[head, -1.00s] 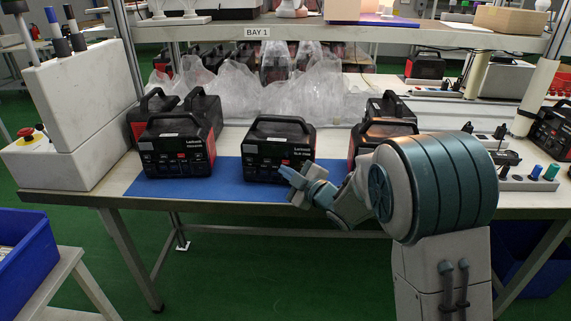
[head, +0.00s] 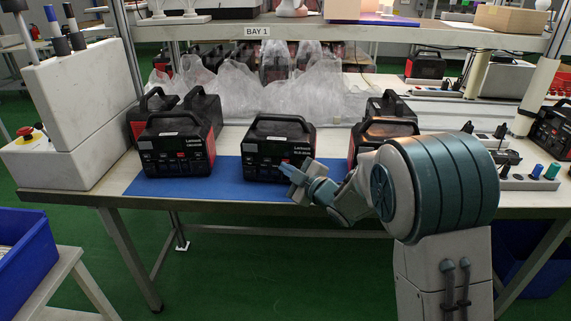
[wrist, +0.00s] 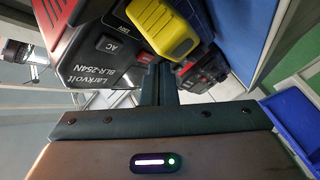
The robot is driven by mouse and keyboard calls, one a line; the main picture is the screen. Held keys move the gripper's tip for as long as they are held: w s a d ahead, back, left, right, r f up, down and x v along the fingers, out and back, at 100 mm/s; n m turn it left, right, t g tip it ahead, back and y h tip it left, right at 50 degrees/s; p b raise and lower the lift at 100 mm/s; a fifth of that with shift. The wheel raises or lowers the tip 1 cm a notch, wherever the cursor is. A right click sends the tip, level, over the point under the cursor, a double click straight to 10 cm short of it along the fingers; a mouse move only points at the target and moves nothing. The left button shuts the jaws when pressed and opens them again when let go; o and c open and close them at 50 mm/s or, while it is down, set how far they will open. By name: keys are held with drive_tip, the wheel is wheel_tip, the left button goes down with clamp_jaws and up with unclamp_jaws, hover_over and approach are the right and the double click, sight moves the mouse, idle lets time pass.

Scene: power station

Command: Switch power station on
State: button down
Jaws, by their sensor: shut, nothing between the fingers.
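A black power station (head: 278,150) with a top handle stands on a blue mat (head: 225,180) in the middle of the bench, its front panel facing me. In the wrist view its dark panel (wrist: 105,60) shows at upper left with "AC", "Larkvolt" and "BLR-254N" lettering. A yellow piece (wrist: 166,28) shows beside that lettering. My gripper (head: 286,168) is shut and empty at the lower right of the front panel. In the wrist view its dark fingers (wrist: 158,85) are together close to the panel; I cannot tell whether they touch it. The fingers hide part of the panel.
A similar station (head: 178,145) stands to the left on the mat, and another (head: 375,135) stands to the right, partly behind my arm. A pale box (head: 85,115) stands at the bench's left end. Power strips (head: 525,183) lie at the right.

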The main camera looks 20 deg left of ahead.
drive_tip(key=shift+w, duration=0.4)
idle(0.5)
drive_tip(key=shift+s, duration=0.1)
drive_tip(key=shift+s+b, duration=0.65)
drive_tip(key=shift+s, duration=0.1)
drive_tip(key=shift+s, duration=0.1)
drive_tip(key=s+b, duration=0.1)
drive_tip(key=s, duration=0.1)
drive_tip(key=s+b, duration=0.1)
drive_tip(key=s, duration=0.1)
drive_tip(key=s+d+b, duration=0.1)
drive_tip(key=shift+s, duration=0.4)
